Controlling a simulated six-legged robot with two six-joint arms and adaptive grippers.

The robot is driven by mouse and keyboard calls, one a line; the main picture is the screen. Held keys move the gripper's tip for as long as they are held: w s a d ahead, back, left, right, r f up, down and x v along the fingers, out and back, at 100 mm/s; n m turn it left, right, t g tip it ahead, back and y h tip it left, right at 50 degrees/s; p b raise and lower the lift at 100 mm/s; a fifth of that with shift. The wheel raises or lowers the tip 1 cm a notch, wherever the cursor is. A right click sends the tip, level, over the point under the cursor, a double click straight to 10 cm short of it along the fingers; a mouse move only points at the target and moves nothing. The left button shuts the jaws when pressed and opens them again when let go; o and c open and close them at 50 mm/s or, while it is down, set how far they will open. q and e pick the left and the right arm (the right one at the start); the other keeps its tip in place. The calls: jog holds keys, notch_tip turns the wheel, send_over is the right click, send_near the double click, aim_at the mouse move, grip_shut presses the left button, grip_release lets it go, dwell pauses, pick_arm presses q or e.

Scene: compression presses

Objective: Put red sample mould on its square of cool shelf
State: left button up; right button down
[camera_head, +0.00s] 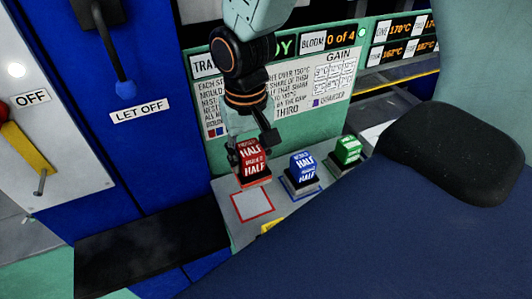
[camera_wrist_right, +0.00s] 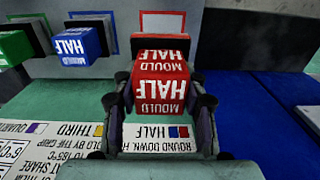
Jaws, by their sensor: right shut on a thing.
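The red sample mould (camera_head: 252,158) is a red block with white lettering that reads HALF. It also shows in the wrist view (camera_wrist_right: 160,82). My right gripper (camera_head: 254,146) is shut on it, with one finger on each side; in the wrist view the fingers (camera_wrist_right: 163,104) flank the block. The mould is beside a red-outlined empty square (camera_head: 252,205) on the grey shelf (camera_head: 228,205). That square also shows in the wrist view (camera_wrist_right: 163,22), beyond the mould. I cannot tell whether the mould touches the shelf. My left gripper is not in view.
A blue mould (camera_head: 302,168) and a green mould (camera_head: 346,150) stand on the shelf to the right. A yellow outline (camera_head: 271,226) is partly hidden. A printed panel (camera_head: 305,85) rises behind. A blue press cabinet (camera_head: 135,150) with a lever stands left.

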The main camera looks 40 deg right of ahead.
aim_at(252, 173)
jog(key=f, duration=0.1)
jog(key=a+f, duration=0.1)
jog(key=f, duration=0.1)
jog(key=shift+a+b, duration=0.1)
jog(key=shift+b, duration=0.2)
jog(key=shift+d+f, duration=0.3)
jog(key=shift+f, duration=0.55)
jog(key=shift+d+f, duration=0.35)
jog(key=shift+f, duration=0.1)
jog(key=f, duration=0.1)
jog(key=a+f+b, duration=0.1)
jog(key=shift+f, duration=0.5)
jog(key=shift+d+f, duration=0.1)
jog(key=shift+d, duration=0.25)
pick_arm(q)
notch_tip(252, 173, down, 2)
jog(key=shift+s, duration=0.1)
